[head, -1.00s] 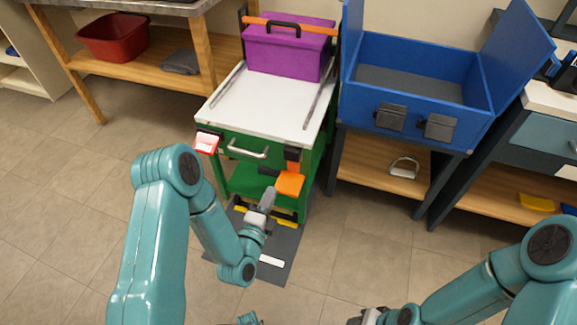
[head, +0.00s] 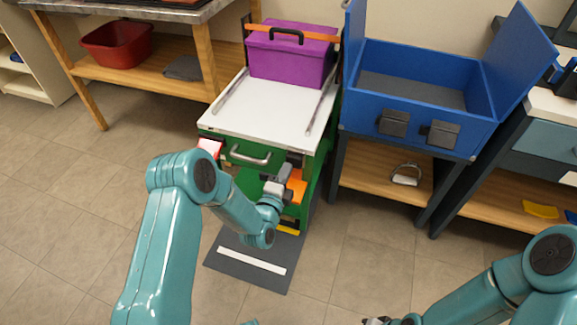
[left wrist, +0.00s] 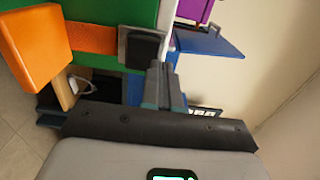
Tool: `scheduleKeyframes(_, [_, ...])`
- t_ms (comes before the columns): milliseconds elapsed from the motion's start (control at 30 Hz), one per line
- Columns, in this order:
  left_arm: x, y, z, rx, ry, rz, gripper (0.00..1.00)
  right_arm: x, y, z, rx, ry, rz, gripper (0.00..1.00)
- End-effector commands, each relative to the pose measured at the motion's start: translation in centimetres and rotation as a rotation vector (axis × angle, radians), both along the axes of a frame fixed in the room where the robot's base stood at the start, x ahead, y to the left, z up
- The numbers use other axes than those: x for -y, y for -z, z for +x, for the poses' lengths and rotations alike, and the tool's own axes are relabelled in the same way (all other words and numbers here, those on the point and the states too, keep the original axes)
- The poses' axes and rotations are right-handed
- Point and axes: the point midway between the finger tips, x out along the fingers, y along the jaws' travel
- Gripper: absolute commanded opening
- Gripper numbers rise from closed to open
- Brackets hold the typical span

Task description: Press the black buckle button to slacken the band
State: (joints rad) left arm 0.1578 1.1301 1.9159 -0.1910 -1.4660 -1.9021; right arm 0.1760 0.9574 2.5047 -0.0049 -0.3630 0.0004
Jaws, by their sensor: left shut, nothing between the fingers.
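The black buckle button (left wrist: 143,48) sits in a grey buckle frame on the green cart's front, in the left wrist view. An orange band (left wrist: 92,39) runs into the buckle. The same buckle (head: 294,158) shows in the head view, partly hidden by my gripper. My left gripper (head: 286,171) is shut and empty, just in front of the buckle. In the left wrist view its fingertips (left wrist: 158,68) are close beside the button; I cannot tell whether they touch. My right gripper (head: 376,321) is only partly in view at the bottom edge.
The green cart has a white top (head: 268,105) carrying a purple toolbox (head: 292,58) with an orange band across it. An orange block (left wrist: 36,45) hangs beside the buckle. A blue open box (head: 420,90) stands on the right. A grey mat (head: 230,262) lies on the floor.

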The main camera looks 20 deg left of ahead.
Motion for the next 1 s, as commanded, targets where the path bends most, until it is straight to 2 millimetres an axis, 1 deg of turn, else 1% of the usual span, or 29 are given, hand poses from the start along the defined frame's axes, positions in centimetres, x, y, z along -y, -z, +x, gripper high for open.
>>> scheduleKeyframes(33, [0.1, 0.0, 0.8, 0.003, 0.001, 0.001, 0.0, 0.0, 0.2, 0.0, 0.0, 0.0, 0.0, 0.43])
scheduleKeyframes(100, [0.1, 0.1, 1.6, 0.002, 0.001, 0.001, 0.0, 0.0, 0.3, 0.0, 0.0, 0.0, 0.0, 0.43])
scheduleKeyframes(200, [0.1, 0.0, 2.4, 0.001, 0.0, 0.001, 0.0, 0.0, 0.4, 0.0, 0.0, 0.0, 0.0, 0.43])
scheduleKeyframes(333, [0.1, 0.0, 2.8, -0.001, 0.0, 0.0, 0.0, 0.0, 0.4, 0.0, 0.0, 0.0, 0.0, 0.43])
scheduleKeyframes(567, [0.1, 0.0, 2.8, -0.001, 0.0, 0.0, 0.0, 0.0, 0.4, 0.0, 0.0, 0.0, 0.0, 0.43])
scheduleKeyframes(633, [0.1, 0.2, 2.9, 0.0, 0.0, 0.0, 0.0, 0.0, 0.7, 0.0, 0.0, 0.0, 0.0, 0.43])
scheduleKeyframes(733, [0.1, 0.6, 4.0, 0.002, 0.0, 0.001, 0.0, 0.0, 2.1, 0.0, 0.0, 0.0, 0.0, 0.43])
scheduleKeyframes(800, [0.2, 0.4, 4.7, 0.004, 0.001, 0.001, 0.0, 0.0, 2.7, 0.0, 0.0, 0.0, 0.0, 0.43])
scheduleKeyframes(900, [0.2, 0.0, 5.3, 0.004, 0.001, 0.001, 0.0, 0.0, 2.9, 0.0, -0.001, 0.0, 0.0, 0.43])
scheduleKeyframes(1000, [0.3, -0.1, 5.4, 0.003, 0.002, 0.0, 0.0, 0.0, 2.7, 0.0, 0.0, 0.0, 0.0, 0.43])
